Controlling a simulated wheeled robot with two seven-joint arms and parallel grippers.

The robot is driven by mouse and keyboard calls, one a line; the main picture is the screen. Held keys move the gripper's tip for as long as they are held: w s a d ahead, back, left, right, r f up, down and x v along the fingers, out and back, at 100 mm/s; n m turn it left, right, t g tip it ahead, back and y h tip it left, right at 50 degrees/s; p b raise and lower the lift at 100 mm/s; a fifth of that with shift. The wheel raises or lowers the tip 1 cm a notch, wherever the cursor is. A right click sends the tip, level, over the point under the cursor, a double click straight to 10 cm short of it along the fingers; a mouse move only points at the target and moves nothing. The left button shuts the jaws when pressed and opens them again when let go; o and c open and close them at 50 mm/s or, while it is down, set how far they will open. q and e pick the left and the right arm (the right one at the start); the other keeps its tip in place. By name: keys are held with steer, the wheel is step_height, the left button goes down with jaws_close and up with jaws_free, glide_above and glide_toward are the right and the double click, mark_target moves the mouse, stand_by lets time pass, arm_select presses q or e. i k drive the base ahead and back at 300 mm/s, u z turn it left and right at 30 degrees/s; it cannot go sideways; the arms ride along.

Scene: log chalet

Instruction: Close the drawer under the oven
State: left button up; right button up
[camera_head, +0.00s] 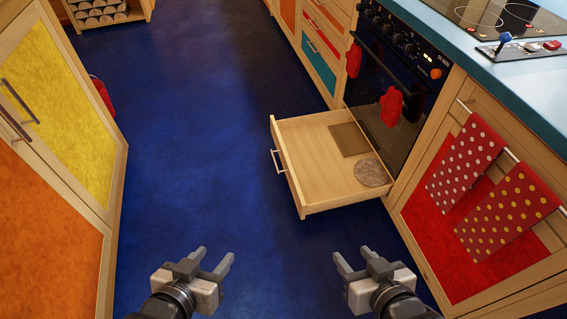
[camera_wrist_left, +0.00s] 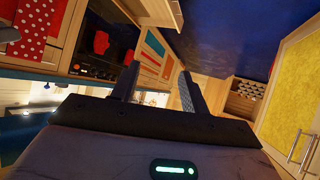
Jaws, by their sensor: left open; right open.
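The drawer (camera_head: 310,150) under the oven is pulled out over the blue floor. It has a pale wooden body and a metal handle (camera_head: 278,161) on its front. Inside lie a flat brown square (camera_head: 349,139) and a round speckled disc (camera_head: 371,172). The black oven (camera_head: 385,90) stands above it. My left gripper (camera_head: 210,258) is open and empty, over the floor to the lower left of the drawer. My right gripper (camera_head: 352,257) is open and empty, below the drawer in the picture. Neither touches the drawer. The left wrist view shows the left fingers (camera_wrist_left: 157,85) apart with nothing between them.
Yellow and orange cabinets (camera_head: 50,110) line the left side. Dotted towels (camera_head: 466,160) hang on a rail at the right, below the blue counter (camera_head: 500,75). Red mitts (camera_head: 391,106) hang on the oven handle. The blue floor (camera_head: 190,130) between is clear.

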mark_target(319, 178)
steer(key=i, duration=1.4)
steer(key=z, duration=0.75)
